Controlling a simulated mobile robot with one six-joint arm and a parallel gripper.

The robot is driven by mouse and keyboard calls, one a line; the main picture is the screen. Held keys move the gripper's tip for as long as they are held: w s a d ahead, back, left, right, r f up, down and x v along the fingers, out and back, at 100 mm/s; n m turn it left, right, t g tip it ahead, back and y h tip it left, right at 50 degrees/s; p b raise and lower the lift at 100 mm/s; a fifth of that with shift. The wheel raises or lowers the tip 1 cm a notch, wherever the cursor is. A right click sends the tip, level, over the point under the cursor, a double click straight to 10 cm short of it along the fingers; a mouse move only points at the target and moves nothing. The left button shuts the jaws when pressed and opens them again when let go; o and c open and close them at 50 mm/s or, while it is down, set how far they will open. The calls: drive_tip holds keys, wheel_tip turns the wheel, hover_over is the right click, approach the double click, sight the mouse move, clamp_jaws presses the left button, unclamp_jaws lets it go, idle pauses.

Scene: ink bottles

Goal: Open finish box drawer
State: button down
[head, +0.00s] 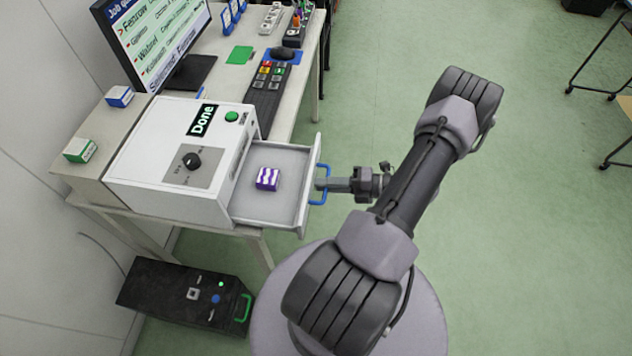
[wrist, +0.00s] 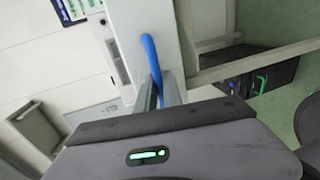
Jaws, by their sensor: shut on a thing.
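The finish box (head: 165,165) is a white box on the desk, with a "Done" label, a black knob and a green button on top. Its drawer (head: 290,165) is pulled out to the right, and a small purple and white box (head: 267,179) lies inside. My gripper (head: 322,184) is shut on the blue drawer handle (head: 324,171) at the drawer's front. In the wrist view the blue handle (wrist: 150,57) runs between the fingers (wrist: 158,92). The drawer's inside does not show in the wrist view.
A keyboard (head: 268,92) and monitor (head: 160,40) stand behind the finish box. Small green (head: 80,150) and blue (head: 119,96) boxes sit to its left. A black case (head: 186,295) with a green handle is on the floor below.

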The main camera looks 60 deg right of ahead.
drive_tip(key=shift+s, duration=0.1)
drive_tip(key=c, duration=1.8)
unclamp_jaws()
drive_tip(key=p+v, duration=0.2)
drive_tip(key=v, duration=1.5)
drive_tip(key=shift+s+d+p, duration=0.15)
drive_tip(key=shift+d+p, duration=0.05)
drive_tip(key=shift+p, duration=0.1)
